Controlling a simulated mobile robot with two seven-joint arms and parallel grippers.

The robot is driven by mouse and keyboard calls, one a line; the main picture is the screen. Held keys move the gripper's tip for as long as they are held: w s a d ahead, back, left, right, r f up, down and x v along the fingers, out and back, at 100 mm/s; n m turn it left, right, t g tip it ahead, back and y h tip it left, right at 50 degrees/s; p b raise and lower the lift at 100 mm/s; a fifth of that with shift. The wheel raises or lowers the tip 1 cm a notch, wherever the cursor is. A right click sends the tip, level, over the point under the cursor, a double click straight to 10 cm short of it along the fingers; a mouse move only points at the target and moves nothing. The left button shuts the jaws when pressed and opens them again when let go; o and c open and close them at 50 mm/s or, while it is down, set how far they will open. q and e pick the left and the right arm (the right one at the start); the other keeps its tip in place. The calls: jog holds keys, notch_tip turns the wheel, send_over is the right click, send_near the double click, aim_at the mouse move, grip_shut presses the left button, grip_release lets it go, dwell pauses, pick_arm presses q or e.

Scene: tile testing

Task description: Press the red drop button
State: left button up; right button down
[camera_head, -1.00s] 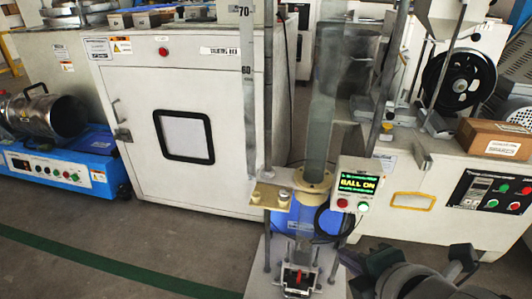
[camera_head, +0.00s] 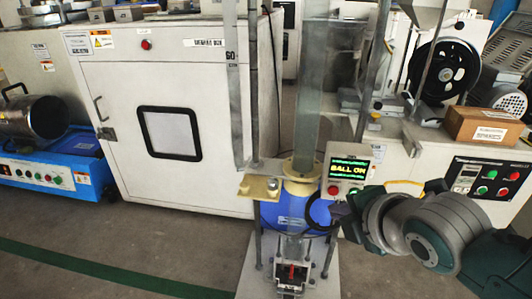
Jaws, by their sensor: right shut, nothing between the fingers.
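The control box (camera_head: 338,181) stands on the ball drop tester, its screen (camera_head: 349,168) lit with "BALL ON" in yellow-green. The red button (camera_head: 333,190) is on its lower left front, with a green button (camera_head: 353,191) to its right. My right gripper (camera_head: 340,212) comes in from the right and is shut and empty. Its dark fingers show just below the box, beneath the two buttons; I cannot tell how far in front of the box they are. The red button is in plain sight. My left gripper is not in view.
The tester's clear tube (camera_head: 318,90) rises behind the box from a cream collar (camera_head: 301,170). A brass-coloured plate (camera_head: 259,188) sits to the left. A white cabinet (camera_head: 200,85) stands behind. A brown box (camera_head: 487,127) lies on the right-hand machine. Floor at lower left is clear.

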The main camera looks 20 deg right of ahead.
aim_at(333, 191)
jog(key=shift+w+d, duration=0.45)
jog(key=shift+w, duration=0.25)
dwell(0.7)
dwell(0.9)
jog(key=shift+w+d, duration=0.2)
jog(key=shift+w, duration=0.15)
dwell(0.4)
